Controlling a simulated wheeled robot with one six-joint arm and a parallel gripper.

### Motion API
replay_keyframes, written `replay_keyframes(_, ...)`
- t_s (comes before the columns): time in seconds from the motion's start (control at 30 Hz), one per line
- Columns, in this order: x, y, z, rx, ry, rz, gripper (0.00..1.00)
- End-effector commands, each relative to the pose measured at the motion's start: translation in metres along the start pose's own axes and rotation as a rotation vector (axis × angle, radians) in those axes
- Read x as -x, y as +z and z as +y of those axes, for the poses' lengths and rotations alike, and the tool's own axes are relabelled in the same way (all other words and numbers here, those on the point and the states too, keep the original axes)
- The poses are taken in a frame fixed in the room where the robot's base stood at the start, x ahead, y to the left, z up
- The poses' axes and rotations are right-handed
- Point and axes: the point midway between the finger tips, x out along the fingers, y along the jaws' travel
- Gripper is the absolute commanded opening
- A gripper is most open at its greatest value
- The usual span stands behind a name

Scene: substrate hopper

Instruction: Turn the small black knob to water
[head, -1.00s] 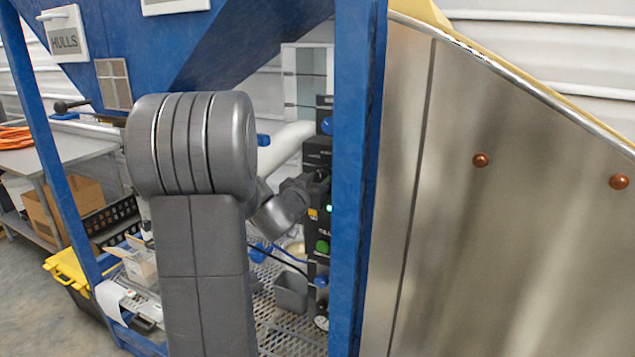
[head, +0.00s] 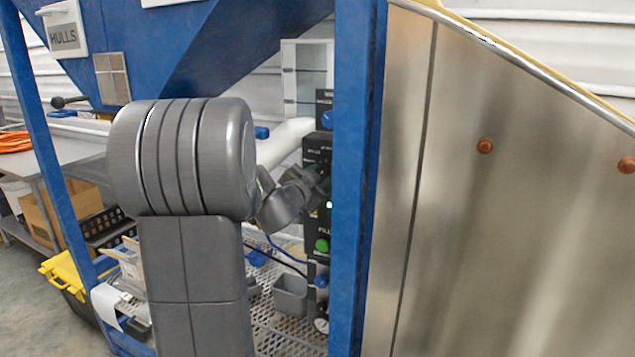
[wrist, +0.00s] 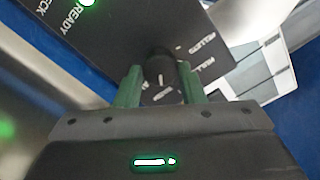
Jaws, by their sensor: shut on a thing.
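The small black knob (wrist: 161,78) with a white pointer line sits on a black panel (wrist: 120,30), between the green fingers of my gripper (wrist: 158,74) in the wrist view. The fingers are shut on it from both sides. Printed words surround the knob, upside down and partly hidden; I cannot read a water mark. In the head view the black control panel (head: 317,152) stands behind the blue post, and my gripper (head: 318,178) reaches its face. The knob itself cannot be made out there.
A green READY light (wrist: 88,2) glows on the panel. A blue post (head: 355,180) stands close right of the panel, beside a large metal sheet (head: 500,230). A green button (head: 322,245) and grey bin (head: 290,294) are lower. The blue hopper (head: 240,45) hangs above.

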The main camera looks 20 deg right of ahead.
Motion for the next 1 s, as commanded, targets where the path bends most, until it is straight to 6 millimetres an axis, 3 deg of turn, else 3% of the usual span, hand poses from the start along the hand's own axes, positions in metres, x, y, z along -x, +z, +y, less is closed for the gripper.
replay_keyframes(0.73, 0.0, -0.0004, 0.0002, -0.095, 0.0, 0.001, 0.13)
replay_keyframes(0.77, 0.0001, -0.0004, 0.0002, -0.095, 0.0, 0.001, 0.41)
replay_keyframes(0.83, 0.0001, -0.0003, 0.0002, -0.095, 0.0, 0.0, 0.55)
replay_keyframes(1.0, 0.0001, -0.0002, 0.0002, -0.095, 0.0, 0.0, 0.57)
